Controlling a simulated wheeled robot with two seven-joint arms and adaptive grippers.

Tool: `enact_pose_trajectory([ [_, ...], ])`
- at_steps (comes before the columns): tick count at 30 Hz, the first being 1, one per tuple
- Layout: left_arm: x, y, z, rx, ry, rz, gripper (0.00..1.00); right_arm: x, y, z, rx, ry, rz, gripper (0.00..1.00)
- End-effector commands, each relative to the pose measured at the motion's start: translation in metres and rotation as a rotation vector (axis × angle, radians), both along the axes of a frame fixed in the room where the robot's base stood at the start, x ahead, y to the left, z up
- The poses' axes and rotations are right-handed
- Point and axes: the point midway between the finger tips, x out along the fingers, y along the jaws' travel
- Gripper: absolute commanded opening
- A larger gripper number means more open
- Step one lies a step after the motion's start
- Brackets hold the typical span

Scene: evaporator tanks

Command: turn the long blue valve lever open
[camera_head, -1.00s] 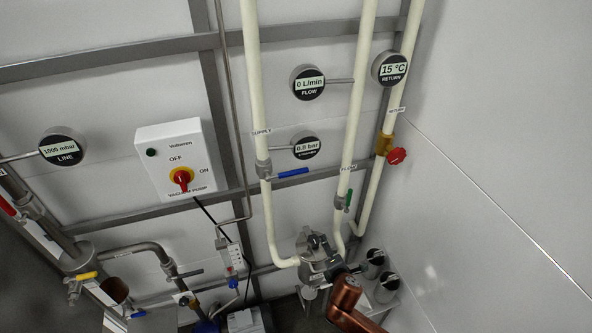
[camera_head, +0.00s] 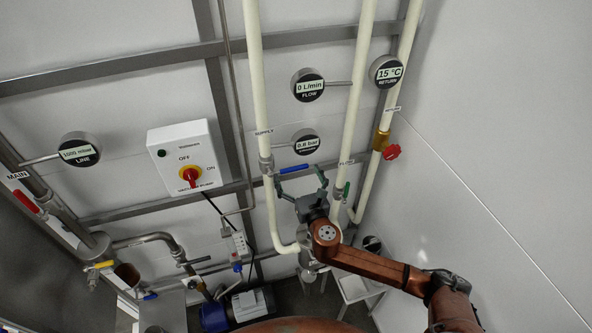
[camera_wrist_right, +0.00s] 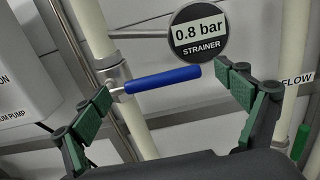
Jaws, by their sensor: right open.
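The long blue valve lever (camera_head: 293,169) sits on the supply pipe (camera_head: 261,120) and points right, across the pipe, in the head view. In the right wrist view the blue lever (camera_wrist_right: 162,79) lies nearly level between my fingers, below the round strainer gauge. My right gripper (camera_head: 301,181) is open at the lever, with one green-padded finger to its left and one to its right. In the right wrist view my right gripper (camera_wrist_right: 166,92) shows a gap between the right pad and the lever's tip; whether the left pad touches the valve is unclear. My left gripper is not in view.
A short green lever (camera_head: 345,191) is on the flow pipe to the right. A red valve handle (camera_head: 392,151) is on the return pipe. The strainer gauge (camera_head: 305,142) stands close above the lever. The vacuum pump switch box (camera_head: 184,156) is to the left.

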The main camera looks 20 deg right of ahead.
Motion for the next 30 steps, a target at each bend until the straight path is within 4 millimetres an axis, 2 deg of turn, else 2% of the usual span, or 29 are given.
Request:
enact_pose_trajectory([
  [4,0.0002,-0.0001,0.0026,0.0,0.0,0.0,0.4,0.0099,0.0,0.0003,0.0,0.0,0.0,0.92],
  [12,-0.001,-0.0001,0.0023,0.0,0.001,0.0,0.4,0.0112,0.0002,-0.0004,0.002,0.001,0.0,0.92],
  [30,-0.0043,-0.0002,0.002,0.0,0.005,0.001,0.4,0.0116,-0.001,0.0,0.001,0.0,-0.003,0.51],
])
